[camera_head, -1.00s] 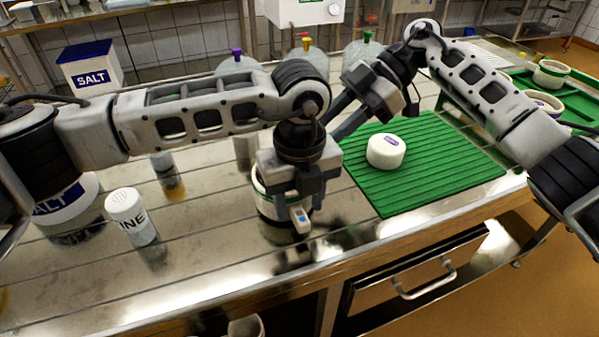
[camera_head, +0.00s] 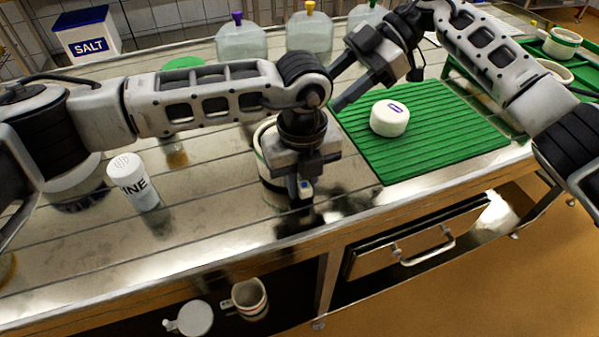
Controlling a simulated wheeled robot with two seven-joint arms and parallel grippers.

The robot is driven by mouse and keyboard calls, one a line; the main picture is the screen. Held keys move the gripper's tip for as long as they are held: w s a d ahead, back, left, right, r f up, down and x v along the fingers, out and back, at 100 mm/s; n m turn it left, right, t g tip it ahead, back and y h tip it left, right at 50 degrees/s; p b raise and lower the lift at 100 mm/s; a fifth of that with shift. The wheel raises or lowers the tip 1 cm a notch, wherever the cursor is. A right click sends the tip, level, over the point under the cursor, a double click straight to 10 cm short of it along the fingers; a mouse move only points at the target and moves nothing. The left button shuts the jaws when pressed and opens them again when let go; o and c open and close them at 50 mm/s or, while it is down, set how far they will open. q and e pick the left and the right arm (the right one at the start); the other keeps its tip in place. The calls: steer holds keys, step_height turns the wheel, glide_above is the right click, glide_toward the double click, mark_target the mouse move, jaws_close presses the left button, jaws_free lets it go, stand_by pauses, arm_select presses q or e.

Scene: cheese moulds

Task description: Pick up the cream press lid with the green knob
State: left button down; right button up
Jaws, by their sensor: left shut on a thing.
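I cannot clearly make out a cream press lid with a green knob. Whether the gripper touches the mould is unclear. My right arm's gripper (camera_head: 345,98) reaches in above the back of the green mat; its fingers are partly hidden behind my left arm, so its opening is unclear.
A white shaker (camera_head: 132,182) stands at left, a SALT box (camera_head: 88,38) behind. Clear jugs (camera_head: 241,42) line the back. A white round piece (camera_head: 196,318) and a mug-like vessel (camera_head: 250,298) lie below the bench.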

steer(key=w+a+r+n+t+y, duration=0.1)
steer(key=w+a+r+t+y, duration=0.2)
steer(key=w+r+t+y, duration=0.45)
steer(key=w+a+r+t+y, duration=0.2)
steer(key=w+a+r+t, duration=0.15)
steer(key=r, duration=0.75)
steer(key=w+d+r+m+t+h, duration=0.3)
steer(key=w+d+m+t+h, duration=0.4)
steer(key=w+m+t+h, duration=0.4)
steer(key=s+a+f+n+g+h, duration=0.1)
steer(key=s+f+g+h, duration=0.15)
steer(key=f+g, duration=0.35)
steer(key=s+f+n+g+h, duration=0.1)
steer(key=f+n+g+h, duration=0.2)
steer(key=f, duration=0.5)
steer(key=s+a+f+n+g, duration=0.1)
steer(key=s+a+n+g, duration=0.1)
steer(key=s+n+g, duration=0.55)
steer(key=s+a+f+n+g, duration=0.15)
steer(key=s+g, duration=0.35)
steer(key=s, duration=0.5)
steer(key=shift+n+y, duration=0.3)
steer(key=shift+y, duration=0.1)
steer(key=x, duration=0.5)
steer(key=shift+s+a, duration=0.4)
steer(key=shift+a, duration=0.05)
steer(key=shift+d+x, duration=0.2)
steer(key=shift+x, duration=2.95)
steer(key=shift+s, duration=0.15)
